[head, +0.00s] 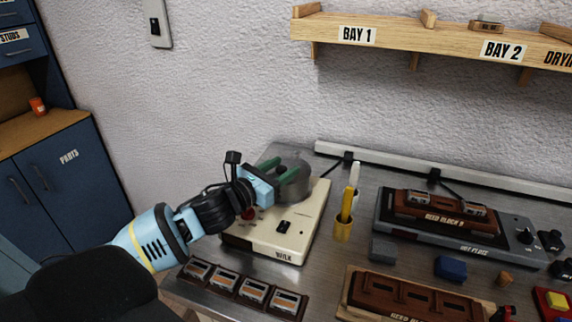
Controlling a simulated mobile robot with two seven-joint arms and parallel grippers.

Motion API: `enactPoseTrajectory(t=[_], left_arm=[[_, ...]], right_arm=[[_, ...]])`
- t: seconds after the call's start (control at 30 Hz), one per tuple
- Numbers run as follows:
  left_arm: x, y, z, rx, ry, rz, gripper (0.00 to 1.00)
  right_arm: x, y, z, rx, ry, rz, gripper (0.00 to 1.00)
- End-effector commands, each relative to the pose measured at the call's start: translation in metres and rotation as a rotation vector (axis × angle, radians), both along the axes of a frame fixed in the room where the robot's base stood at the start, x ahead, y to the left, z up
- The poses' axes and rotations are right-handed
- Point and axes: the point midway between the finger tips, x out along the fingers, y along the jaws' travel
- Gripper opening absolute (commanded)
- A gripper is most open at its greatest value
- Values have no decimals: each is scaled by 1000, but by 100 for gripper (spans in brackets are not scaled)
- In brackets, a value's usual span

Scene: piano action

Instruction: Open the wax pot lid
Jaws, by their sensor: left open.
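The wax pot (299,187) is a grey metal cylinder at the back of a cream base unit (305,222) with a black switch and a label that is partly legible. Its lid (291,165) is grey with a dark knob (281,170) on top and appears to sit on the pot. My left gripper (279,171) is at the lid, with its green fingers apart on either side of the knob. Whether the fingers touch the knob cannot be told. My right gripper is not in view.
A brass cup (343,231) with upright tools stands right of the base. A hot plate (463,240) and a brown rack (401,297) are further right. The wall shelf (440,38) overhangs the back.

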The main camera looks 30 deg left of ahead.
Motion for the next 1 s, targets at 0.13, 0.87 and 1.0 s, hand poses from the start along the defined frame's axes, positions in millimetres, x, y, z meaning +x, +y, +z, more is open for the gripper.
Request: enactPoseTrajectory(t=[0.13,0.87,1.0], left_arm=[[14,-2,0,-1,-1,2,44],[22,-3,-1,0,1,1,9],[22,-3,-1,0,1,1,0]], right_arm=[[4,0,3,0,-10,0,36],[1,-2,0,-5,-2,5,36],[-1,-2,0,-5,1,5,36]])
